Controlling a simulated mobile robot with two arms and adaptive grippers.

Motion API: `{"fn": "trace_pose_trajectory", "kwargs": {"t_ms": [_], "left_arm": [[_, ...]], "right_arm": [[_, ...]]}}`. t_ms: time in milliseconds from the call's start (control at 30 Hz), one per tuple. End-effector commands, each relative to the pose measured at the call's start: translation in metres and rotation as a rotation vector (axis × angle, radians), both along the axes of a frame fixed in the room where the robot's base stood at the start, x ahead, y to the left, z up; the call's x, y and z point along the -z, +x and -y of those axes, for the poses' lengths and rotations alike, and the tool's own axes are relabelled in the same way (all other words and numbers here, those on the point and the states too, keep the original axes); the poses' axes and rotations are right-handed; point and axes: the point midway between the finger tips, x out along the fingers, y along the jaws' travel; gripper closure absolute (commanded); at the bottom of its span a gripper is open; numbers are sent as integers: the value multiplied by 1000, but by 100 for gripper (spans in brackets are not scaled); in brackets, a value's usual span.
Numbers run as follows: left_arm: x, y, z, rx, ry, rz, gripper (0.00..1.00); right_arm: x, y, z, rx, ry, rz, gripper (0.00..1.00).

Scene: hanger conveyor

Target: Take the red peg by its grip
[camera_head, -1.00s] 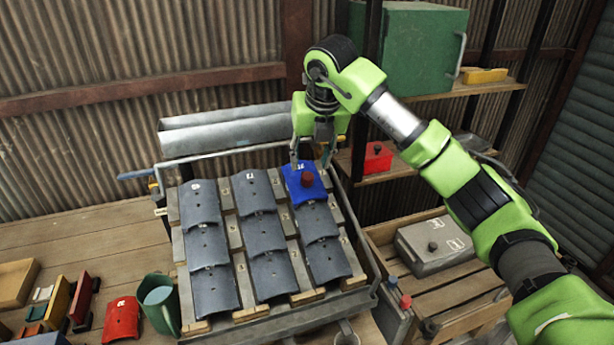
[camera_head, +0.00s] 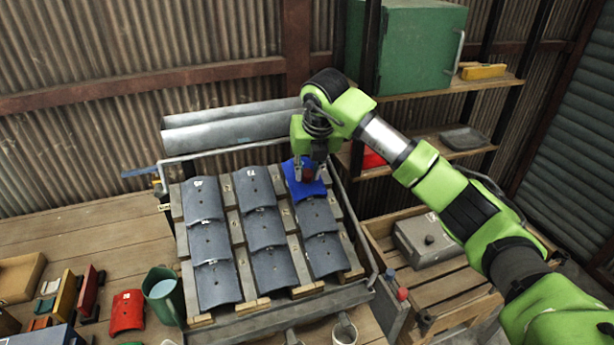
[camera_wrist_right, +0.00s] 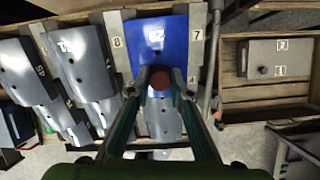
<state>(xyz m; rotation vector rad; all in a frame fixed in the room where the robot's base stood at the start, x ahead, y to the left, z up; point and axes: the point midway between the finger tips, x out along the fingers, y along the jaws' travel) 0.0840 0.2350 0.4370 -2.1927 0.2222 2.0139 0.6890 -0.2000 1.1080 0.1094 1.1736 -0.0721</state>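The red peg (camera_head: 307,173) stands on a blue tile (camera_head: 303,189) at the top of the right column of the rack. My right gripper (camera_head: 308,174) is above this tile and points down. In the right wrist view the round top of the red peg (camera_wrist_right: 161,79) sits between the two fingertips (camera_wrist_right: 161,83). The fingers are drawn in close on both sides, with no clear gap seen between them and the peg. Its lower part is hidden. The blue tile (camera_wrist_right: 160,42) lies flat behind it, with a number on it. My left gripper is not in view.
Grey tiles (camera_head: 211,241) fill the rest of the sloped rack. A metal roll (camera_head: 230,128) lies behind it. A red box (camera_head: 373,158) sits on the shelf right behind my arm. A crate with a grey box (camera_head: 427,241) stands at the right.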

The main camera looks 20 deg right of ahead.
Motion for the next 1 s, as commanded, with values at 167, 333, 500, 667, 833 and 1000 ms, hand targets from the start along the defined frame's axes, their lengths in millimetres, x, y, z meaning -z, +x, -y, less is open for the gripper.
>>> {"fn": "trace_pose_trajectory", "kwargs": {"t_ms": [167,333,500,667,833,1000], "left_arm": [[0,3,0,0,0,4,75],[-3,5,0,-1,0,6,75],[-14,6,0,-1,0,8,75],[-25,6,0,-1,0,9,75],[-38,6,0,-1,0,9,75],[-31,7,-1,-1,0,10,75]], "right_arm": [[0,0,0,0,0,0,96],[-5,0,0,0,0,1,96],[-25,1,0,1,1,3,96],[-53,-12,-8,-3,0,5,96],[-94,-41,-23,-4,-1,5,96],[-108,-79,-44,-5,-1,4,96]]}}
